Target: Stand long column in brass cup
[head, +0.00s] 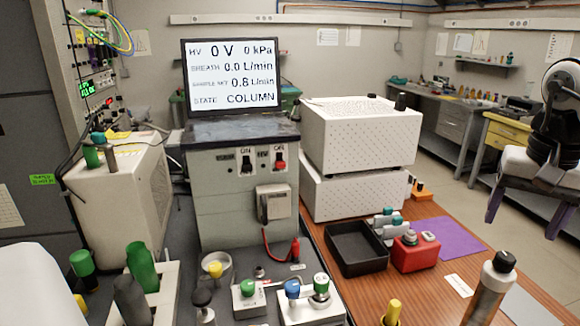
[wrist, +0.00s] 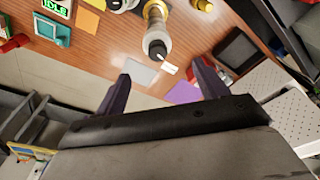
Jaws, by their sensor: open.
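A silver cylinder with a black cap, which looks like the long column, stands upright at the lower right of the head view (head: 487,292). It shows from above in the wrist view (wrist: 156,32), with a brass-coloured part at its far end. Another brass-coloured round piece (wrist: 186,22) lies beside it there; I cannot tell which piece is the brass cup. A yellow-topped piece (head: 392,312) is cut off at the bottom of the head view. My gripper (head: 526,205) is open and empty, raised above the table's right side. Its purple fingers are apart in the wrist view (wrist: 162,86), clear of the column.
A black tray (head: 357,250), a red block (head: 416,252) and a purple mat (head: 447,238) are on the wooden table. White perforated boxes (head: 360,135) are stacked behind. A monitor (head: 231,78) stands on a grey cabinet. Capped parts stand front left.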

